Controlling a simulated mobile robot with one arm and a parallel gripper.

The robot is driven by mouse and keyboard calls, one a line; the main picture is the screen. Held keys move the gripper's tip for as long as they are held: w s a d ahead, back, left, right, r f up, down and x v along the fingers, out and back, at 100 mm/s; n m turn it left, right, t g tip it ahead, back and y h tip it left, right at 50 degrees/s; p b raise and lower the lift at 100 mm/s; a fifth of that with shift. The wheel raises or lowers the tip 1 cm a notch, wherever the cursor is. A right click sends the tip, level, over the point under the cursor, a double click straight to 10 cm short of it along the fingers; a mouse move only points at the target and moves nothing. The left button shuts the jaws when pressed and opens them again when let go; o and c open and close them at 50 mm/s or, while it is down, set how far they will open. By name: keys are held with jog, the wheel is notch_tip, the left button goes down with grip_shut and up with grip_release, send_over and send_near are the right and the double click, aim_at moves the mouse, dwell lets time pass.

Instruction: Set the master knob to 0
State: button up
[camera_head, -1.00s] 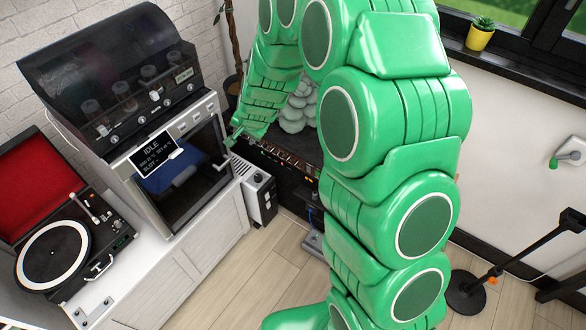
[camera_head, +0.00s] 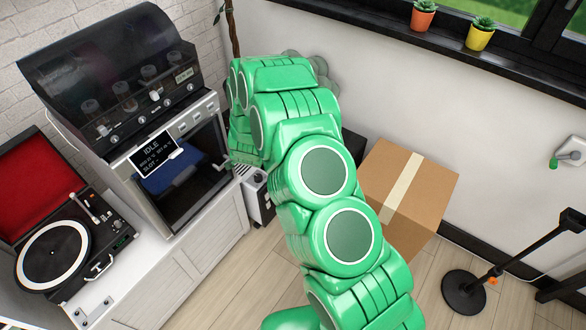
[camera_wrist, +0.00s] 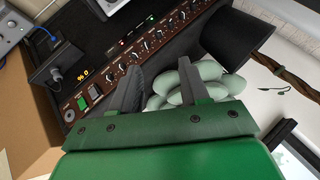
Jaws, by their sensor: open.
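In the wrist view, a black amplifier has a brown front panel (camera_wrist: 107,78) with a slanting row of several small knobs (camera_wrist: 145,47). I cannot read the labels, so I cannot tell which knob is the master. My gripper (camera_wrist: 160,72) is open and empty. Its fingers stand apart over the lower side of the panel; the left finger overlaps the panel near its knobs. I cannot tell whether it touches. In the head view my arm hides the gripper and most of the amplifier.
Pale rounded lumps (camera_wrist: 190,80) lie behind the fingers. A cardboard box (camera_head: 410,190) stands on the floor right of my arm. A cabinet (camera_head: 195,265) with a machine and a turntable (camera_head: 52,253) is at the left. A black stand (camera_head: 465,290) is at the right.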

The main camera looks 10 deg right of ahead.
jog(key=s+d+f+m+t+h, duration=0.1)
jog(key=d+f+t+h, duration=0.15)
jog(key=d+f, duration=0.45)
jog(key=s+d+f+m+t+h, duration=0.2)
jog(key=d+f+h, duration=0.25)
jog(key=f, duration=0.45)
jog(key=x, duration=0.8)
jog(key=shift+y, duration=0.4)
grip_shut()
